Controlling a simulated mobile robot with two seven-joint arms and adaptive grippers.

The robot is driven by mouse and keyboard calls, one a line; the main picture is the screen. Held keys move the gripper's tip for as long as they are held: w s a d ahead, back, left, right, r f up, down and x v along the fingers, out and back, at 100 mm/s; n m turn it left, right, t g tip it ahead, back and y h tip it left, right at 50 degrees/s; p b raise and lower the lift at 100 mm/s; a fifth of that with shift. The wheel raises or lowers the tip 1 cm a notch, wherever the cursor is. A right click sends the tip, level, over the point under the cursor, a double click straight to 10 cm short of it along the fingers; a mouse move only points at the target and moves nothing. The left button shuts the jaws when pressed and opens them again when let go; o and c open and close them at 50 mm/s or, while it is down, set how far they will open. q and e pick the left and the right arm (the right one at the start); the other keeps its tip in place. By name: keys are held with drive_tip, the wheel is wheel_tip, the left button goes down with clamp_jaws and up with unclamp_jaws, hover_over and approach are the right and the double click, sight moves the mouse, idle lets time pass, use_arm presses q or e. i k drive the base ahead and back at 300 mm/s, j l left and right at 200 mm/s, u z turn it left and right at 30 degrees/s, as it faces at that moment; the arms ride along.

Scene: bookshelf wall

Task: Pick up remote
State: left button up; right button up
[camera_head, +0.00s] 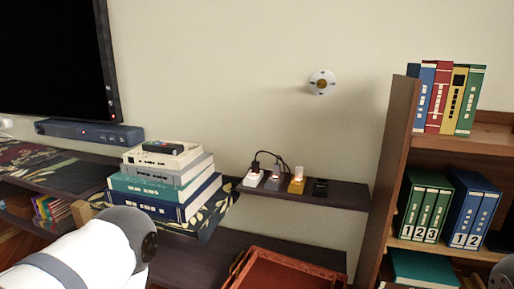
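A small dark remote (163,146) with a few coloured spots lies flat on top of a stack of boxes or thick books (165,186) left of centre. The stack is white, grey, green and blue and stands on a low shelf. Part of my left arm shows at the lower left, in front of and below the stack, but its gripper is out of view.
A narrow wall shelf (345,195) holds several plugged chargers and a small black item (320,187). A reddish-brown tray (285,272) is below. A wooden bookcase (390,170) with binders stands right.

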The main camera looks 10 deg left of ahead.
sight(167, 149)
drive_tip(key=i+j, duration=0.15)
drive_tip(key=j, duration=0.25)
drive_tip(key=i+j, duration=0.2)
drive_tip(key=j, duration=0.2)
drive_tip(key=i+j+z, duration=0.1)
drive_tip(key=j, duration=0.3)
drive_tip(key=i+j, duration=0.2)
drive_tip(key=j, duration=0.2)
drive_tip(key=i+j, duration=0.2)
drive_tip(key=j, duration=0.2)
drive_tip(key=i+j, duration=0.15)
drive_tip(key=j, duration=0.25)
drive_tip(key=i+j+z, duration=0.1)
drive_tip(key=j, duration=0.3)
drive_tip(key=i+j, duration=0.2)
drive_tip(key=j, duration=0.25)
